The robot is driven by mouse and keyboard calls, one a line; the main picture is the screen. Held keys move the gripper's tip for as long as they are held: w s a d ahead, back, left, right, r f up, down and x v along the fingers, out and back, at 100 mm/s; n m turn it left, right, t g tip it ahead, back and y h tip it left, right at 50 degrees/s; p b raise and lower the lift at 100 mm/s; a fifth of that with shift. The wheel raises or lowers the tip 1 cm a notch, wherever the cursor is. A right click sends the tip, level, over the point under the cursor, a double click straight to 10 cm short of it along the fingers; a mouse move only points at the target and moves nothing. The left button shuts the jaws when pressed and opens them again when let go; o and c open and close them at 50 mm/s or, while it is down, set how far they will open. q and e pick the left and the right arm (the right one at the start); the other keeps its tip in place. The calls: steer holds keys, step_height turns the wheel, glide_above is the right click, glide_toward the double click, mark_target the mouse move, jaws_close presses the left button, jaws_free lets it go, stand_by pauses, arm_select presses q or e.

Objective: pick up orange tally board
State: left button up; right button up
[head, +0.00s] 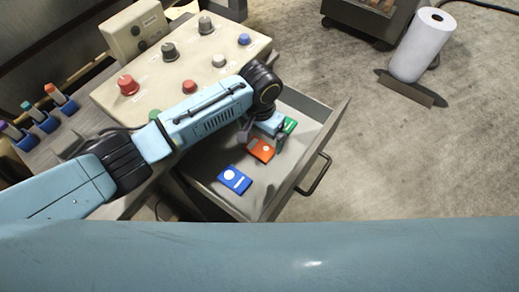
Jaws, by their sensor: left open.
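The orange tally board (262,151) lies in the open drawer (238,207), between a blue board (235,180) and a green board (289,125). My left arm reaches in over the drawer from the left. My left gripper (262,142) is open, with its fingers at the orange board's upper edge, one on each side. I cannot tell whether the fingers touch it. The wrist hides part of the drawer and of the green board. My right gripper is not in view.
A control panel with knobs (178,68) stands behind the drawer. Blue holders with coloured handles (47,122) sit at the left. The drawer's handle (318,175) juts out to the right.

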mark_target(259, 148)
arm_select(q)
steer(key=shift+f, duration=0.4)
step_height(259, 148, down, 5)
steer(key=shift+s+r+b, duration=0.15)
steer(key=shift+r+b, duration=0.05)
steer(key=shift+b, duration=0.7)
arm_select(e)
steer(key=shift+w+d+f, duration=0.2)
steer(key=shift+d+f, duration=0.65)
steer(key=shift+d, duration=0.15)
arm_select(q)
steer(key=shift+c, duration=1)
steer(key=c, duration=0.8)
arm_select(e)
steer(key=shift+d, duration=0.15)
arm_select(q)
steer(key=shift+r, duration=0.1)
